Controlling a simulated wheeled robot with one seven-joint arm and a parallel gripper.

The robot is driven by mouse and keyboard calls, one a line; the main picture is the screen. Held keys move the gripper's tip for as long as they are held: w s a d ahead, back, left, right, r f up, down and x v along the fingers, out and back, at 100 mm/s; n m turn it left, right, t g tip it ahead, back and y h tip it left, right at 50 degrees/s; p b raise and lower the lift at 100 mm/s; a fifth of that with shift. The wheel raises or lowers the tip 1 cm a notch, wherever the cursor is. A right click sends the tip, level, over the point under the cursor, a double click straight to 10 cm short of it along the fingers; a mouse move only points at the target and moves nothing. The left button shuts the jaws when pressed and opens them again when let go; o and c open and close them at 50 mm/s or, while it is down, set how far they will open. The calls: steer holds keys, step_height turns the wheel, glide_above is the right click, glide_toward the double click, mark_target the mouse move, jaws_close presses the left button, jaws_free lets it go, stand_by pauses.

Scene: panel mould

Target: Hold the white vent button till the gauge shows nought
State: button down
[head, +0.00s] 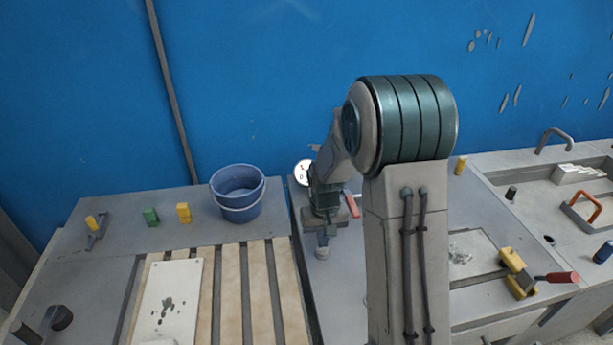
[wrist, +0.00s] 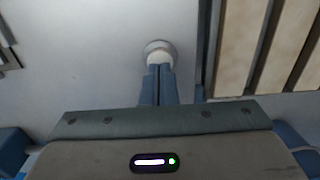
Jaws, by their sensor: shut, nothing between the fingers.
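The white vent button (wrist: 158,56) sits in a round pale collar on the grey worktop. In the head view its collar (head: 322,254) shows just below my gripper (head: 322,243). In the wrist view my gripper (wrist: 160,69) is shut and empty, with both fingertips together over the near part of the button. I cannot tell whether they touch it or how far it is pressed. The gauge (head: 301,173) is a white round dial behind my arm. Its right side is hidden; a 0 mark and a small reddish needle part show, too small to read surely.
A blue bucket (head: 238,193) stands left of the gauge. A slatted wooden rack (head: 231,290) with a white panel (head: 170,300) lies to the left. A red-handled lever (head: 351,204) is close behind my gripper. Yellow-and-red tools (head: 518,274) lie at the right.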

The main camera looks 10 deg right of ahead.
steer(key=shift+f+b, duration=0.7)
steer(key=shift+f, duration=0.3)
stand_by(0.5)
steer(key=shift+r+p, duration=2.4)
steer(key=shift+r, duration=1.2)
steer(key=s+r+t, duration=0.3)
steer(key=s+r, duration=1.3)
steer(key=s, duration=0.5)
steer(key=shift+r, duration=0.2)
